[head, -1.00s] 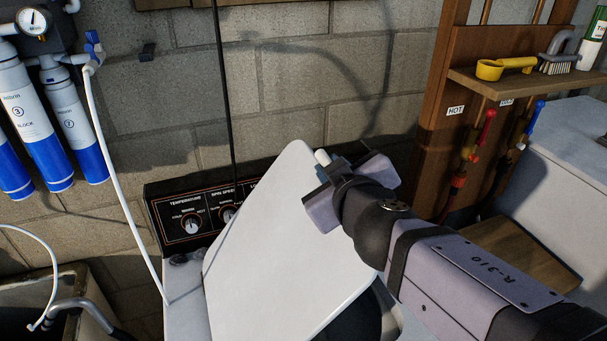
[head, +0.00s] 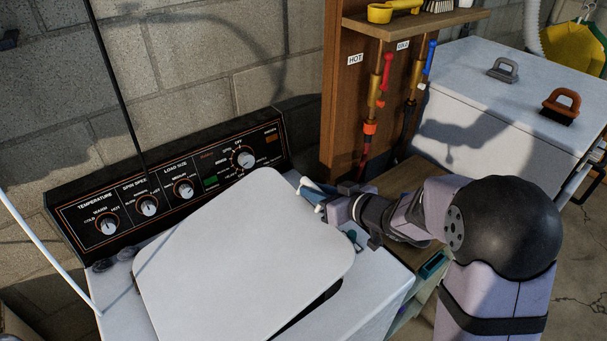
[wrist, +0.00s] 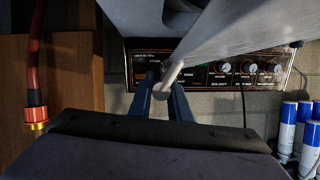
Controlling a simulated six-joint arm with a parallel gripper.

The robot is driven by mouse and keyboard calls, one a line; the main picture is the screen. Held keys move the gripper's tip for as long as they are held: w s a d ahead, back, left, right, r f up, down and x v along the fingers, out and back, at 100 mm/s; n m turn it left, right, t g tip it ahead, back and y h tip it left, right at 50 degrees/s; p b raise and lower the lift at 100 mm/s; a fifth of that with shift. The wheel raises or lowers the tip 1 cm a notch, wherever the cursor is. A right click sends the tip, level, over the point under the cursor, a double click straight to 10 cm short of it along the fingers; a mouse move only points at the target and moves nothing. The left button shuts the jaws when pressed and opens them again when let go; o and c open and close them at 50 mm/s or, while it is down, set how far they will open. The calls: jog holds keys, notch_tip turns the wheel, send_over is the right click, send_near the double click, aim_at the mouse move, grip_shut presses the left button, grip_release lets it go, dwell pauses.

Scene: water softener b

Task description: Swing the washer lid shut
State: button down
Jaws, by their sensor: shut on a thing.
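The white washer lid (head: 240,255) hangs tilted over the washer top (head: 370,300). A dark gap shows under its front right edge, so it is partly open. My gripper (head: 318,197) is at the lid's right edge, near its back corner. In the wrist view my gripper (wrist: 165,100) has its two dark fingers closed around a pale, round-ended bar (wrist: 166,84) at the lid's edge. The lid also fills the top of the wrist view (wrist: 250,35). Most of the tub opening is hidden under the lid.
The black control panel (head: 165,190) with knobs stands behind the lid. Hot and cold taps (head: 388,70) are on the wooden post to the right. A white chest (head: 500,110) stands beyond my arm. A white hose (head: 45,255) runs at the left.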

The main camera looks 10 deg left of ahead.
jog(key=f+b, duration=0.1)
jog(key=f, duration=0.3)
jog(key=w+d+f+b, duration=0.1)
jog(key=f, duration=0.1)
jog(key=shift+f+b, duration=0.1)
jog(key=shift+b, duration=0.2)
jog(key=c, duration=1.7)
grip_release()
jog(key=shift+o, duration=0.2)
jog(key=shift+d, duration=0.1)
jog(key=v, duration=0.7)
jog(key=shift+b, duration=0.35)
